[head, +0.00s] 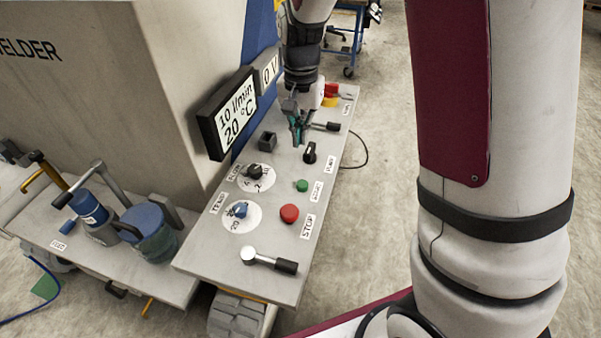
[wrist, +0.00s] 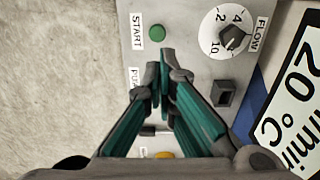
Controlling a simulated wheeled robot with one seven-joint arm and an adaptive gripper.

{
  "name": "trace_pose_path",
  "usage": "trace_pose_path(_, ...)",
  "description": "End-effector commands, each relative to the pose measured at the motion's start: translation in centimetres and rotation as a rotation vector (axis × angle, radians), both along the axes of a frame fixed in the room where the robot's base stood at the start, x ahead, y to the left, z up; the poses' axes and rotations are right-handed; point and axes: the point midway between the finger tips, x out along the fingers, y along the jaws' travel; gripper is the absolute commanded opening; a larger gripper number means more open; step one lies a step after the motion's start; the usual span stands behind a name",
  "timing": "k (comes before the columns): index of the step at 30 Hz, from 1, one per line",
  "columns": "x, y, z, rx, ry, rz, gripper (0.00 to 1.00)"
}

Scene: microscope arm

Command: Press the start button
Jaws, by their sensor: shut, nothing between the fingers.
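The green start button (head: 302,185) sits on the grey control panel (head: 215,262), above the red stop button (head: 289,213). In the wrist view the start button (wrist: 157,33) shows beside its START label (wrist: 137,31), just beyond my fingertips. My gripper (head: 298,138) is shut and empty, over the far half of the panel, farther back than the start button. In the wrist view my gripper's teal fingers (wrist: 160,80) converge to tips just below the button in the picture. No contact with the button shows.
A flow dial (head: 256,172), a temperature dial (head: 241,210), a black knob (head: 310,153) and a front lever (head: 268,260) stand on the panel. Another lever (head: 325,127) is close to my gripper. A display (head: 232,113) rises at the panel's left edge.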

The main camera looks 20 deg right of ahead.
Motion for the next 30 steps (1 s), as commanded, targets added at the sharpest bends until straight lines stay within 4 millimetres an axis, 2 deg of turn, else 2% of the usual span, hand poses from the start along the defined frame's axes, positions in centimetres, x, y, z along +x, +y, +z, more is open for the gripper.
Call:
trace_pose_path(4, 0.0, 0.0, -0.5, 0.0, 0.001, 0.0, 0.0)
trace_pose_path(7, -0.1, 0.0, -1.6, 0.0, 0.004, 0.0, 0.0)
trace_pose_path(21, -0.2, 0.0, -10.4, 0.001, 0.004, -0.001, 0.0)
trace_pose_path(30, -0.1, 0.0, -13.5, 0.001, 0.001, 0.001, 0.0)
